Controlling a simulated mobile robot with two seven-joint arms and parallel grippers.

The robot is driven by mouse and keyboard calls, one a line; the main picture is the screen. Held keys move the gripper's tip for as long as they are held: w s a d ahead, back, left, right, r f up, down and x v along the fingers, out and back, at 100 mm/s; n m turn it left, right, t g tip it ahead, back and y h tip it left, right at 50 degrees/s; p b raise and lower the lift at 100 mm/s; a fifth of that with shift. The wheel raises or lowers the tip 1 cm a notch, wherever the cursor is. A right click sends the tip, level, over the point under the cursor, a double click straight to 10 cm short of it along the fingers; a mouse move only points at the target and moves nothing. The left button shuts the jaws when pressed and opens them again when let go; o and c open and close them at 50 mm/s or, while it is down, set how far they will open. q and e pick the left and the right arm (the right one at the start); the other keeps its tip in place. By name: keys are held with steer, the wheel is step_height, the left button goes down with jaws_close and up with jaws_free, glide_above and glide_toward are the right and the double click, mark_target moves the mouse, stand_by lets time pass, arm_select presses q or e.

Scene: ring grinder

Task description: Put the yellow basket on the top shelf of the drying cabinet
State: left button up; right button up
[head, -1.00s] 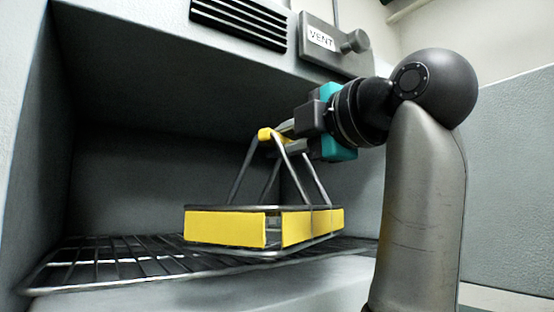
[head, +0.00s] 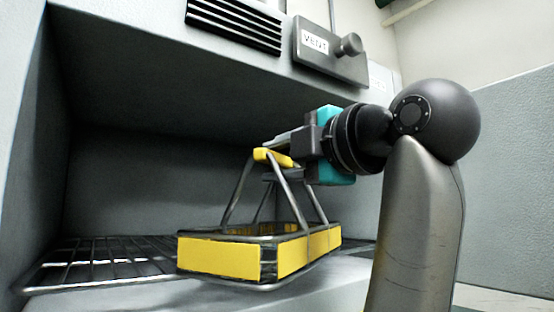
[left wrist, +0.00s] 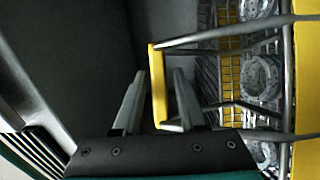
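The yellow basket (head: 219,258) has yellow side panels and a wire frame. It stands upright at the front of the wire shelf (head: 95,267) inside the grey cabinet, its near corner reaching over the shelf's front edge; its underside contact is hidden. My left gripper (head: 280,160) is around the basket's yellow handle (head: 272,156), one finger above and one below. In the left wrist view, my left gripper (left wrist: 159,85) has its fingers apart, with gaps beside the handle (left wrist: 158,85). Jars or round metal parts (left wrist: 262,78) show in the basket. My right gripper is out of view.
The cabinet's top wall (head: 240,75) runs close above the gripper, with a vent grille (head: 235,25) and a vent knob box (head: 328,48) on its face. The left part of the shelf is bare. A grey panel (head: 515,190) stands at right.

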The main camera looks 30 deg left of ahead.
arm_select(q)
steer(key=shift+o, duration=0.5)
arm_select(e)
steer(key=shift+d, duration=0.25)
arm_select(q)
steer(key=shift+r, duration=0.1)
